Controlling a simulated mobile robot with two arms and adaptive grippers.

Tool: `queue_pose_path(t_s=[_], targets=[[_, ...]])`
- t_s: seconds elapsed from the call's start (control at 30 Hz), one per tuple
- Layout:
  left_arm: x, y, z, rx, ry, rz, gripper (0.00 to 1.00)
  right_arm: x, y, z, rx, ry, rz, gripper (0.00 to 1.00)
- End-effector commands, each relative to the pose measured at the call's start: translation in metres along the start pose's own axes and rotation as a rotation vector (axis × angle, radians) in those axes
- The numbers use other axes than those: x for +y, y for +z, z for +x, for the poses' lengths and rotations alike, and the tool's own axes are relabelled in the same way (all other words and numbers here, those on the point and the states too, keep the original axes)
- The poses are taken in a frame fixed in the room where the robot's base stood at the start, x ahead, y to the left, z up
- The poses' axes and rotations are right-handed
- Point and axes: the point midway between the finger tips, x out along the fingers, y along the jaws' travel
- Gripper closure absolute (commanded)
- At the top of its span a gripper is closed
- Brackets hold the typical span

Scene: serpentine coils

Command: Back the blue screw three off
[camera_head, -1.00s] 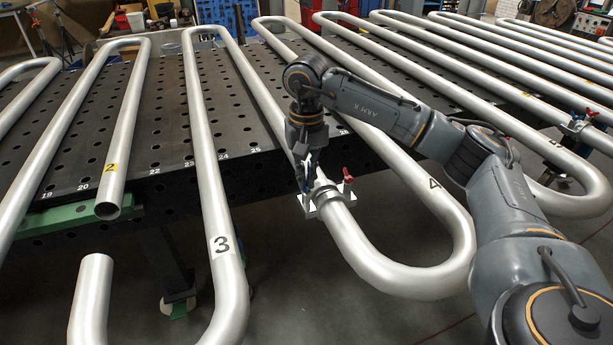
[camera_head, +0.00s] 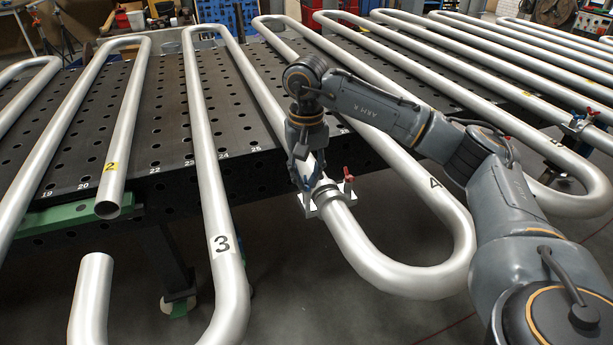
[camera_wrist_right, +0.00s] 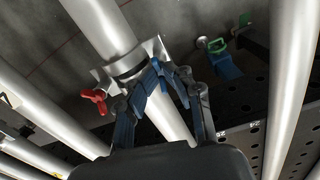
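A metal clamp (camera_head: 328,194) sits around the pipe marked 4 (camera_head: 370,262), just off the table's front edge. Its red screw (camera_head: 348,180) stands on the right side and also shows at the left in the right wrist view (camera_wrist_right: 95,98). My right gripper (camera_head: 308,182) is at the clamp's other side, pointing down. In the right wrist view its blue-padded fingers (camera_wrist_right: 160,72) come together at the clamp, on what looks like the blue screw. The screw is mostly hidden, and its blue blends with the pads. My left gripper is not in view.
A perforated black table (camera_head: 165,125) carries several long pipe coils. The pipe marked 3 (camera_head: 215,200) runs left of my gripper. An open pipe end marked 2 (camera_head: 110,195) lies farther left. Another clamp (camera_head: 578,125) with red and blue screws is at right.

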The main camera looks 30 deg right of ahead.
Motion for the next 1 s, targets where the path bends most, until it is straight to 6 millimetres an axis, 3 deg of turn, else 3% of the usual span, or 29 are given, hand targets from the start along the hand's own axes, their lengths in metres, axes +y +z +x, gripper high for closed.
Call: queue_pose_path(t_s=[0.17,0.6,0.8,1.0], targets=[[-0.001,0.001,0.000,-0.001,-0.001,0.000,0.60,0.000,0.000,-0.009,-0.001,0.000,0.000,0.72],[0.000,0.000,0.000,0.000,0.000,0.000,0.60,0.000,0.000,-0.099,0.004,0.000,0.000,0.72],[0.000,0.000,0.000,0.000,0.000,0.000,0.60,0.000,0.000,-0.116,0.002,0.000,0.000,0.72],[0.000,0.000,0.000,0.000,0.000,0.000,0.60,0.000,0.001,-0.120,0.000,0.000,-0.001,0.72]])
